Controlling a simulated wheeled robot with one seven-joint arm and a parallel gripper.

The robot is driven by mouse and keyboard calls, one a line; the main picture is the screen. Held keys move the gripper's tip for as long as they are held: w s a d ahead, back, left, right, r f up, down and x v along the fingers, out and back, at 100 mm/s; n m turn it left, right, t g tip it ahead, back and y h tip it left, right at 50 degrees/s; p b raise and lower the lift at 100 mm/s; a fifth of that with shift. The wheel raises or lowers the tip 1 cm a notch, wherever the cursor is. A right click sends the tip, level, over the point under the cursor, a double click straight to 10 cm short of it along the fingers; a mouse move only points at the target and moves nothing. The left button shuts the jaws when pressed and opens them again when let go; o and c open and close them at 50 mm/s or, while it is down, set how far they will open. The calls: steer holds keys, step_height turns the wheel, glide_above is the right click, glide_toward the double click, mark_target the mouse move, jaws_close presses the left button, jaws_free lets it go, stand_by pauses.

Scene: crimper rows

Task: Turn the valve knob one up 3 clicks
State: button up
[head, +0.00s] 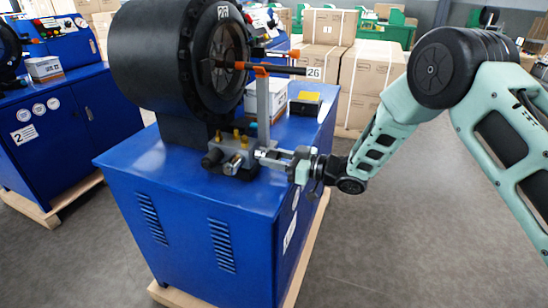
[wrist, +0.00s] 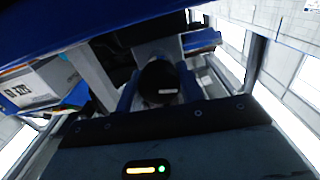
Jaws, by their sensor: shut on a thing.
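The valve block (head: 238,147), with brass fittings on top, sits on the front of the blue crimper machine in the head view. My gripper (head: 266,156) reaches it from the right, with its fingers at the block's right side. In the wrist view a round black knob (wrist: 160,82) with a short pale mark on its face sits between the two fingers of my gripper (wrist: 158,90). My gripper is shut on this knob. In the head view the fingers largely hide the held knob. No number is readable on it.
The crimper's big round head (head: 185,55), labelled 26, stands behind the block. An upright post with orange-tipped rods (head: 265,70) is close above my gripper. A white box (head: 270,98) and a small yellow-black box (head: 305,103) lie on the cabinet top. Floor at right is clear.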

steer(key=m+p, duration=0.1)
steer(key=m, duration=0.4)
steer(key=shift+f+m, duration=0.1)
steer(key=shift+m, duration=0.3)
stand_by(0.4)
steer(key=o, duration=1)
steer(key=shift+d, duration=0.1)
steer(key=b+v, duration=0.2)
steer(key=v, duration=1.5)
steer(key=shift+s+d+b, duration=0.1)
steer(key=shift+d+b, duration=0.05)
steer(key=shift+b, duration=0.2)
